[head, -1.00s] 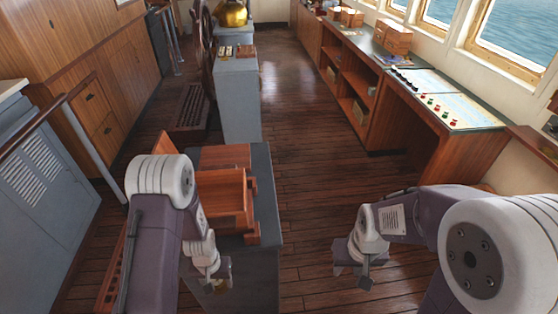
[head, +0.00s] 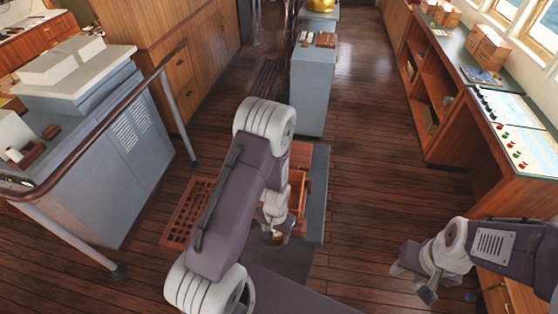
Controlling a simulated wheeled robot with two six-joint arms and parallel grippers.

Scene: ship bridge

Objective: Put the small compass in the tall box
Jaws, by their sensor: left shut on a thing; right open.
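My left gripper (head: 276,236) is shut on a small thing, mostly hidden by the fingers. A small brass-coloured patch shows there, which looks like part of the small compass. It is in front of the wooden boxes, over the near end of the grey-topped stand (head: 317,205). An open reddish wooden box (head: 299,190) sits on the stand, partly hidden behind my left arm. More wood of the same colour (head: 301,153) shows behind it. I cannot tell which is the tall box. My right gripper (head: 413,285) is open and empty at the lower right, away from the stand.
A grey pedestal (head: 313,95) stands beyond the stand. A grey cabinet (head: 110,150) with a handrail (head: 95,135) is at the left, near a wooden grating (head: 190,212) on the floor. A wooden console (head: 490,140) runs along the right. The plank floor between is clear.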

